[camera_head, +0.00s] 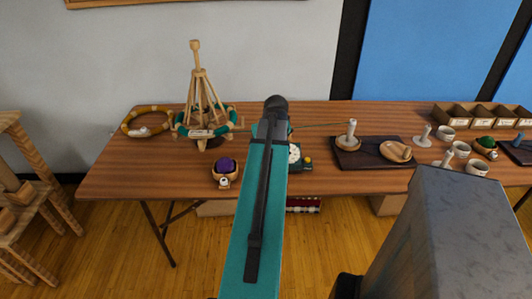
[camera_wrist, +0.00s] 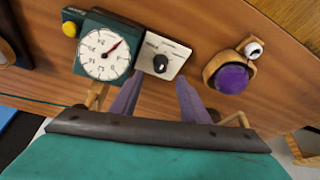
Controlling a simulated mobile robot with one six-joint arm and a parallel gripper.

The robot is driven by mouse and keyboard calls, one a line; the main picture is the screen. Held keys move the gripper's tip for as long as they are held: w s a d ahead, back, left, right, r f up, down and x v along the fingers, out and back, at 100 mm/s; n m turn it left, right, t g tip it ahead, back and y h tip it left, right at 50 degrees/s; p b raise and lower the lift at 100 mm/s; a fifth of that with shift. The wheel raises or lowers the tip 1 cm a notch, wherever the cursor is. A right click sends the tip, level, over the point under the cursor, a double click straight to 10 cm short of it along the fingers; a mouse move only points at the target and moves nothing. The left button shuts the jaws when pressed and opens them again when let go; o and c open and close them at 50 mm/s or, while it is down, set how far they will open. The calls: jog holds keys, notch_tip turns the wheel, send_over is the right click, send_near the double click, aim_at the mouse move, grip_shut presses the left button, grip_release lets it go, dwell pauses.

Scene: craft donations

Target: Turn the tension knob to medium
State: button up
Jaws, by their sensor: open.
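The tension knob (camera_wrist: 160,65) is a round black knob on a cream plate (camera_wrist: 175,55) with small printed marks, in the wrist view. The marks are too small to read, and I cannot tell its setting. The plate adjoins a dark green box with a white round dial (camera_wrist: 105,53) and a red needle; the dial also shows in the head view (camera_head: 294,154). My gripper (camera_wrist: 159,81) is open, its two fingers apart on either side of the knob's near side, with nothing between them. My arm hides the knob and gripper in the head view.
A yellow button (camera_wrist: 69,29) is beside the dial. A bowl of purple yarn (camera_head: 224,167) sits left of my arm. A wooden yarn swift (camera_head: 200,95) stands behind it. A dark tray (camera_head: 372,152) and cups (camera_head: 460,150) lie to the right. Bare tabletop (camera_head: 125,180) shows at left.

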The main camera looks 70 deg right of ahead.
jog(key=v, duration=0.7)
jog(key=shift+b, duration=0.3)
dwell(0.6)
